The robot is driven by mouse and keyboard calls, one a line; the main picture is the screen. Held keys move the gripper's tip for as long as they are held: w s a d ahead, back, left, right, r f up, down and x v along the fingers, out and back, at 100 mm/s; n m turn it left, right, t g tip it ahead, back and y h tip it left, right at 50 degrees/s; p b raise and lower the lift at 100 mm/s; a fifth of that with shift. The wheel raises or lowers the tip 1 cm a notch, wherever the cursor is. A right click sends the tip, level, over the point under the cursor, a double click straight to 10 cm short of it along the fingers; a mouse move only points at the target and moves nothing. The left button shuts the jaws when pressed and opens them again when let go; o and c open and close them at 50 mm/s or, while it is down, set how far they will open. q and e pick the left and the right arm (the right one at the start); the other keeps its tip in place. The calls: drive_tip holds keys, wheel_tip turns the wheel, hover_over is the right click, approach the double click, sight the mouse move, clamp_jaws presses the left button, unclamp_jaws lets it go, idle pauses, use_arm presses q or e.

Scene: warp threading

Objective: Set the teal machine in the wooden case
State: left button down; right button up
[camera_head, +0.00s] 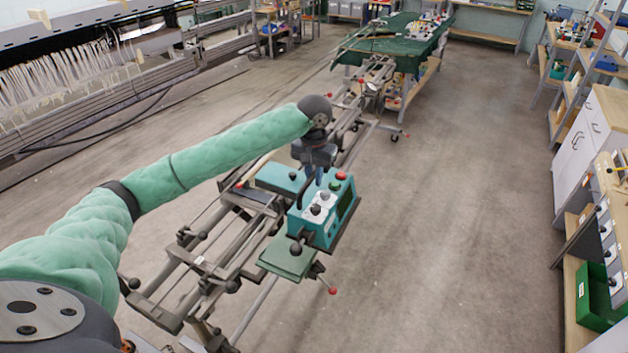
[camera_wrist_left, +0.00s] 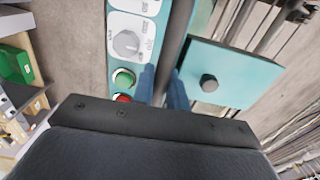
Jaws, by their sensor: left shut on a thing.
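The teal machine (camera_head: 321,224) is in the middle of the head view, at the near end of a long metal rail frame. It has white dial plates, knobs, and red and green buttons. My left gripper (camera_head: 317,178) reaches down from above and is shut on the machine's dark upright bar. In the left wrist view its blue fingers (camera_wrist_left: 164,88) close around that dark bar, between the dial panel (camera_wrist_left: 128,40) and a teal plate with a black knob (camera_wrist_left: 235,72). I cannot tell whether the machine rests on the frame. I cannot make out a wooden case. My right gripper is not in view.
The metal rail frame (camera_head: 190,262) runs back to a table with a dark green cloth (camera_head: 395,47). A loom with white threads (camera_head: 60,85) stands at the left. Shelves and a white cabinet (camera_head: 580,150) line the right. The floor (camera_head: 460,200) between is clear.

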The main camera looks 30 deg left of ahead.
use_arm(q)
drive_tip(key=shift+r, duration=3.4)
